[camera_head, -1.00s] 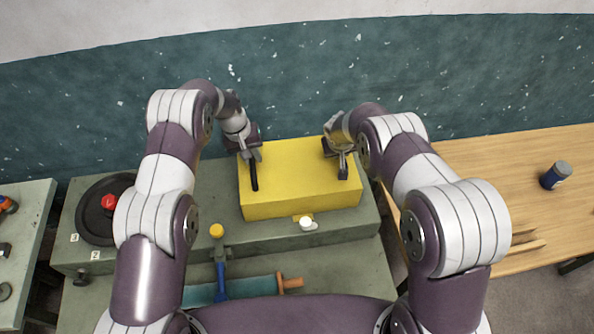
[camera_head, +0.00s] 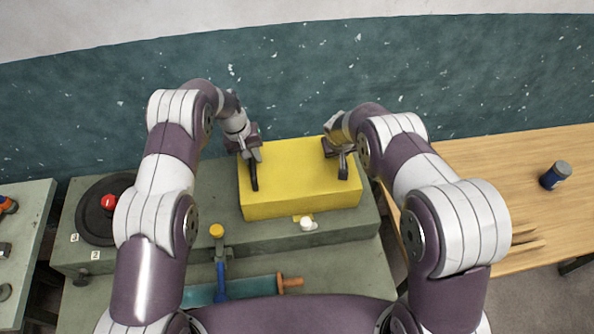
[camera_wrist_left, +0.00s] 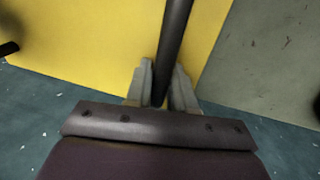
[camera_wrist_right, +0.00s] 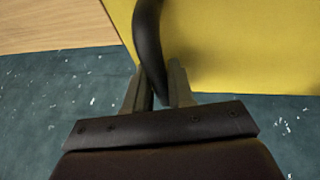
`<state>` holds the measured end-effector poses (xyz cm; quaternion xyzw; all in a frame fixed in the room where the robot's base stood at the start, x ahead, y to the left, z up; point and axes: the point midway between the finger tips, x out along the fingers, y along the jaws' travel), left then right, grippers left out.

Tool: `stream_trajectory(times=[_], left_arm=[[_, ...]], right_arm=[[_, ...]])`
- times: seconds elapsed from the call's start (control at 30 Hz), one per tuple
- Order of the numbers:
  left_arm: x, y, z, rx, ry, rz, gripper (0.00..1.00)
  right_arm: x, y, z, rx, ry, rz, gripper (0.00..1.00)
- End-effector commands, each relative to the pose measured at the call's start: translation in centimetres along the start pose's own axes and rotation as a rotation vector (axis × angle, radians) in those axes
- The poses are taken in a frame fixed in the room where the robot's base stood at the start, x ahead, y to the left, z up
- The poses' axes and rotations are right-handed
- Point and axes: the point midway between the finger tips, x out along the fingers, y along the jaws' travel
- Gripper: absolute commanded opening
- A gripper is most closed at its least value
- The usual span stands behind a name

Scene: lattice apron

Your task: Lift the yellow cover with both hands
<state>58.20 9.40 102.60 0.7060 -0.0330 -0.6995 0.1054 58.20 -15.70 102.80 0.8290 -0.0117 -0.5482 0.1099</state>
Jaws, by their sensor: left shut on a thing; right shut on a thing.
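The yellow cover (camera_head: 300,170) is a box shape on the raised grey-green bench in the head view, with a dark handle near each end of its top. My left gripper (camera_head: 251,158) is shut on the left dark handle (camera_head: 254,176); the left wrist view shows its fingers (camera_wrist_left: 162,85) on either side of the bar. My right gripper (camera_head: 341,152) is shut on the right dark handle (camera_head: 343,168); in the right wrist view its fingers (camera_wrist_right: 158,85) close around the curved bar. What is under the cover is hidden.
A red button on a dark disc (camera_head: 108,202) is at the bench's left. A white knob (camera_head: 307,223), a yellow-topped blue lever (camera_head: 217,232) and an orange-handled tool (camera_head: 290,282) are in front. A blue jar (camera_head: 555,175) stands on the wooden table at right.

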Motion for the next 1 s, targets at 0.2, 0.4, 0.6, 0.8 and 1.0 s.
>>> stream_trajectory(times=[0.2, 0.4, 0.6, 0.8, 1.0], left_arm=[[-0.5, 0.1, -0.2, 0.001, 0.005, 0.001, 0.0], [-2.6, 0.6, -0.2, 0.0, 0.005, 0.001, 0.0], [-5.1, 1.0, -0.1, 0.0, 0.004, 0.001, 0.0], [-5.1, 1.0, -0.1, 0.0, 0.003, 0.001, 0.0], [-5.1, 1.0, -0.1, 0.0, 0.004, 0.001, 0.0]], right_arm=[[-0.4, 0.1, -0.3, 0.001, 0.004, 0.0, 0.0], [-2.3, 0.5, -1.1, 0.0, 0.004, 0.0, 0.0], [-4.6, 1.0, -2.0, 0.0, 0.003, 0.0, 0.0], [-4.7, 1.0, -2.0, 0.0, 0.002, 0.0, 0.0], [-4.6, 1.0, -2.0, 0.0, 0.003, 0.0, 0.0]])
